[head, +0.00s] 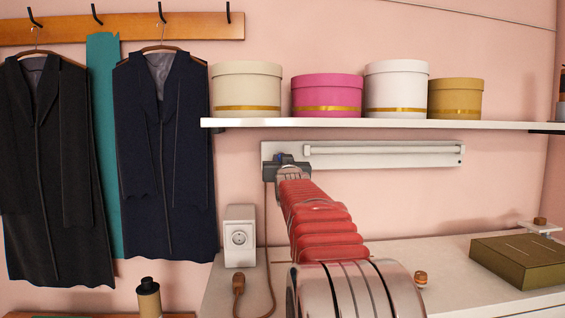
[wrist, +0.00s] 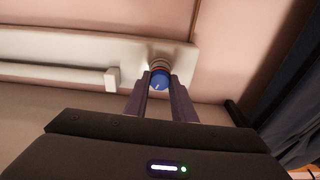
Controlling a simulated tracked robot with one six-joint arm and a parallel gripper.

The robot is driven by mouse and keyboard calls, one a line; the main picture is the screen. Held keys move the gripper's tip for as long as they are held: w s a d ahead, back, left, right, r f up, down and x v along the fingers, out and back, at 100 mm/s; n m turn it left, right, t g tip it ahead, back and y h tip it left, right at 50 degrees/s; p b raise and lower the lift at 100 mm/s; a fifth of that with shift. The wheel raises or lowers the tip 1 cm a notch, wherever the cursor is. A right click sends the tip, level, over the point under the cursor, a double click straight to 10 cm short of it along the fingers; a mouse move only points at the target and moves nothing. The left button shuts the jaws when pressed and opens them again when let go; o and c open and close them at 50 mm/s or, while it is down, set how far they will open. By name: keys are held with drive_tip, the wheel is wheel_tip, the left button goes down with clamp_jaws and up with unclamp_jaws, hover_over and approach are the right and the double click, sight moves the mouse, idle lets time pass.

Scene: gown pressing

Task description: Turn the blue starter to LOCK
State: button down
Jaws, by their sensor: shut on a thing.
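The blue starter (wrist: 160,81) sits in a round socket near the end of the white lamp fitting (wrist: 60,50) in the wrist view. A small pale mark shows on its face. My gripper (wrist: 160,90) has its two fingers on either side of the starter and is shut on it. In the head view, my gripper (head: 287,165) is at the left end of the lamp fitting (head: 385,154), under the shelf. Only a bit of the blue starter (head: 279,158) shows there. I cannot read any LOCK marking in either view.
A white shelf (head: 400,123) with several round boxes runs just above the fitting. A white socket box (head: 239,237) and a brown cable (head: 267,270) are below left. Dark gowns (head: 165,150) hang at the left. A green-brown box (head: 520,262) stands on the counter at right.

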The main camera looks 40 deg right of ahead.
drive_tip(key=shift+d+m, duration=0.1)
drive_tip(key=shift+m, duration=1.6)
drive_tip(key=c, duration=1.4)
unclamp_jaws()
drive_tip(key=shift+w, duration=0.1)
drive_tip(key=shift+c, duration=0.2)
drive_tip(key=v, duration=1.4)
drive_tip(key=shift+w, duration=0.15)
